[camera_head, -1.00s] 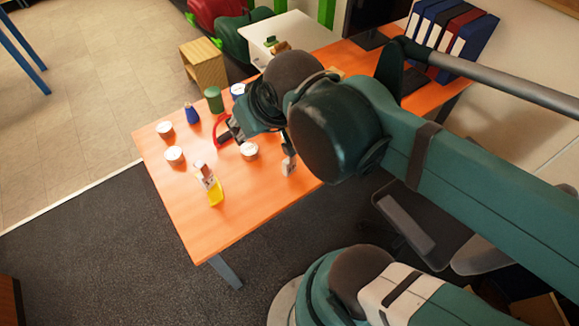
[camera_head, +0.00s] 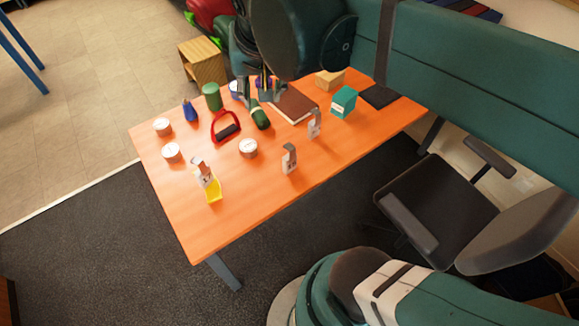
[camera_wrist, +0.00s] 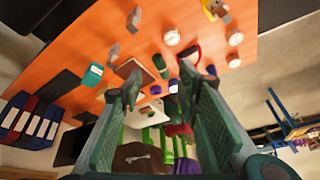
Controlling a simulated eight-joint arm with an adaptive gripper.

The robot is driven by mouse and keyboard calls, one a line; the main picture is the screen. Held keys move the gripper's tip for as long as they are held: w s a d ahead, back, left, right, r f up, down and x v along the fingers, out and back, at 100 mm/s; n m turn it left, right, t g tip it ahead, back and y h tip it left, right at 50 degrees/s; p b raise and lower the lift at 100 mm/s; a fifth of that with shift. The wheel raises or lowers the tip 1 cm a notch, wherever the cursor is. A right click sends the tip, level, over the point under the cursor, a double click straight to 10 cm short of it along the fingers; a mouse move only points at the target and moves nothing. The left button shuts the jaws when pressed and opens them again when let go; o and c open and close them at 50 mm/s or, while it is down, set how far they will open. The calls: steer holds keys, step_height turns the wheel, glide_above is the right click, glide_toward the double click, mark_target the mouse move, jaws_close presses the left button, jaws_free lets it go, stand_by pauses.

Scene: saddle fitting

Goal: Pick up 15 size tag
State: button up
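Several pale upright tags stand on the orange table. One is at the yellow base (camera_head: 212,191) near the front left, one tag (camera_head: 289,159) is near the front edge, and another tag (camera_head: 314,125) is farther right. Their numbers are too small to read, so I cannot tell which is size 15. Two also show in the wrist view, a tag (camera_wrist: 134,20) and another tag (camera_wrist: 113,53). My gripper (camera_head: 262,92) is over the back of the table, apart from the tags. In the wrist view my gripper (camera_wrist: 158,82) is open with nothing held.
A dark green cylinder (camera_head: 259,117) lies just below my gripper. A red-handled tool (camera_head: 225,126), white round tins (camera_head: 248,148), a blue bottle (camera_head: 190,111), a green can (camera_head: 212,97), a brown book (camera_head: 295,106) and a teal box (camera_head: 343,101) crowd the back.

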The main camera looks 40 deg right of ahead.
steer(key=w+d+m+g+h+b, duration=0.2)
steer(key=w+d+m+g+b, duration=0.1)
steer(key=d+m, duration=0.4)
steer(key=m+g+b, duration=0.1)
steer(key=m+b, duration=0.1)
steer(key=m, duration=0.1)
glide_toward(287, 148)
steer(key=shift+h, duration=0.4)
steer(key=x, duration=1.1)
steer(key=shift+a+f, duration=0.25)
steer(key=shift+f, duration=0.2)
steer(key=shift+f, duration=0.1)
steer(key=shift+x, duration=1.2)
steer(key=shift+s, duration=0.1)
steer(key=shift+b+x, duration=1.25)
steer(key=shift+x, duration=1.35)
steer(key=shift+a, duration=0.1)
